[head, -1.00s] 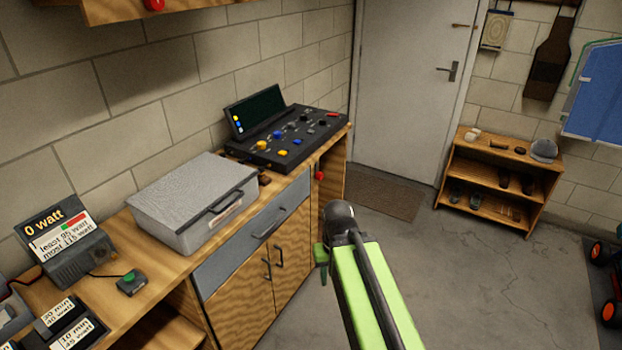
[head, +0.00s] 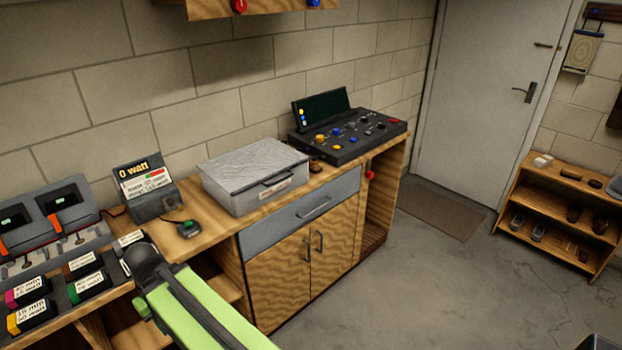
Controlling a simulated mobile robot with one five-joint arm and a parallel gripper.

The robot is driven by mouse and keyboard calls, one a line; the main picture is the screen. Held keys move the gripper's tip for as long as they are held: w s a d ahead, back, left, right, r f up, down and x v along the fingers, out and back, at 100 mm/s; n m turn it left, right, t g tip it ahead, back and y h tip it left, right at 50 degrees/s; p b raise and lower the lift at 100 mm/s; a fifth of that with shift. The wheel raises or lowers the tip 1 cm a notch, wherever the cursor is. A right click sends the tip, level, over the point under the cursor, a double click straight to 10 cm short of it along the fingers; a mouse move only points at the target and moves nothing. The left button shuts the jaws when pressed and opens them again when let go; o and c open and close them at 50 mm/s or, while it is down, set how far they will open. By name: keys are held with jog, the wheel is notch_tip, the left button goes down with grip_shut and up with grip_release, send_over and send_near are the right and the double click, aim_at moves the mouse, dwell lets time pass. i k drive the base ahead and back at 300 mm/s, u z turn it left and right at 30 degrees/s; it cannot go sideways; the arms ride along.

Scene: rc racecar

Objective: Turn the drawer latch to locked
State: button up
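The grey drawer (head: 293,219) is in the cabinet under the workbench, in the middle of the head view. Its front looks flush and shut, with a dark bar handle (head: 314,208). I cannot make out a latch on the drawer front. A red knob (head: 370,174) sits at the upper edge of the open bay right of the drawer; I cannot tell whether it belongs to a latch. My green arm comes up from the bottom, left of the drawer and apart from it. My gripper's fingers do not show.
A grey case (head: 240,180) and a black control console (head: 350,135) stand on the bench (head: 213,220). A 0 watt meter (head: 150,195), a green button (head: 184,228) and battery packs (head: 32,315) are at left. Two cupboard doors (head: 283,285) are below the drawer.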

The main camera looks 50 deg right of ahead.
aim_at(369, 175)
jog(key=u, duration=0.2)
jog(key=k, duration=1.05)
jog(key=z, duration=0.95)
jog(key=i, duration=1)
jog(key=u, duration=0.05)
